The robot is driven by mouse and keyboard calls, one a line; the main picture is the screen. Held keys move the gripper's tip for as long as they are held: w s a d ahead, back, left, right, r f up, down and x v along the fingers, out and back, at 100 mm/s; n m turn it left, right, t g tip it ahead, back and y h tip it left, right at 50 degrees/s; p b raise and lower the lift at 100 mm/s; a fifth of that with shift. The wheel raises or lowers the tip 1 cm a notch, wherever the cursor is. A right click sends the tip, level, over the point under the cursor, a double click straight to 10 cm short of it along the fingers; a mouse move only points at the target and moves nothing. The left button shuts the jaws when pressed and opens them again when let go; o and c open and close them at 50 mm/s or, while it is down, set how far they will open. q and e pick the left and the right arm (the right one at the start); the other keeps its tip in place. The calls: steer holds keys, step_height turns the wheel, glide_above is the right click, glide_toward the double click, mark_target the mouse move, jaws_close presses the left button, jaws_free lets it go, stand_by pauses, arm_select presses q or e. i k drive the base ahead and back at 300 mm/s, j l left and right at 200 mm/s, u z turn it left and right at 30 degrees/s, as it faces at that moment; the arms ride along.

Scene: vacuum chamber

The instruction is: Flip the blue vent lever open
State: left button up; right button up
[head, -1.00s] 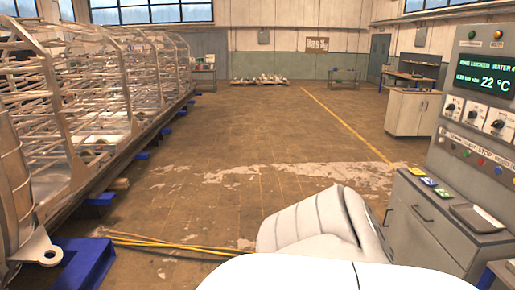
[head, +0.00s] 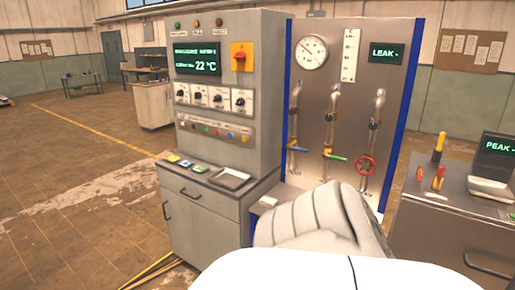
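The blue vent lever (head: 298,149) is on the left pipe of a grey valve panel (head: 343,95) with blue side posts. It lies about level, its handle pointing right. A white, rounded part of my own body covers the bottom middle of the view and hides the panel's lower part. Neither of my grippers shows.
A grey control cabinet (head: 222,95) with a 22 °C display stands left of the panel, with a drawer base below. A grey workbench (head: 440,222) with hand tools and a PEAK display stands at right.

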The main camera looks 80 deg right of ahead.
mark_target(300, 149)
steer(key=l+z, duration=0.1)
steer(key=z, duration=0.3)
steer(key=l+z, duration=0.15)
steer(key=z, duration=0.3)
steer(key=l+z, duration=0.1)
steer(key=z, duration=0.3)
steer(key=i+z, duration=0.1)
steer(key=z, duration=0.3)
steer(key=i+l+z, duration=0.25)
steer(key=z, duration=0.15)
steer(key=i+l+z, duration=0.35)
steer(key=i+z, duration=0.4)
steer(key=k+l, duration=0.05)
